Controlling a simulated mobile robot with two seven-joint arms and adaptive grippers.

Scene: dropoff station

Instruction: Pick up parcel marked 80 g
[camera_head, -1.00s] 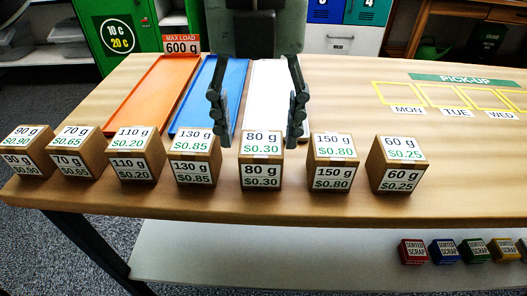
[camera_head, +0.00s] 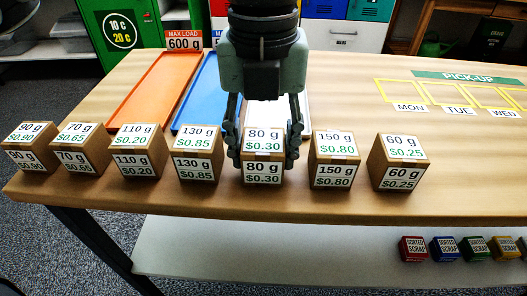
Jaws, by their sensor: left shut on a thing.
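The parcel marked 80 g (camera_head: 263,172) is a brown box with white labels reading 80 g and $0.30. It stands in the row of parcels near the front edge of the table. My left gripper (camera_head: 264,148) comes down over it from behind, one finger on each side, and is shut on it. The parcel's front and top labels stay visible between the fingers. It appears to rest on the table. My right gripper is not in view.
The 130 g parcel (camera_head: 196,168) stands close on the left and the 150 g parcel (camera_head: 333,174) close on the right. Several other parcels continue the row. Orange (camera_head: 155,95), blue (camera_head: 200,100) and white trays lie behind. The table's right side has pick-up outlines (camera_head: 440,95).

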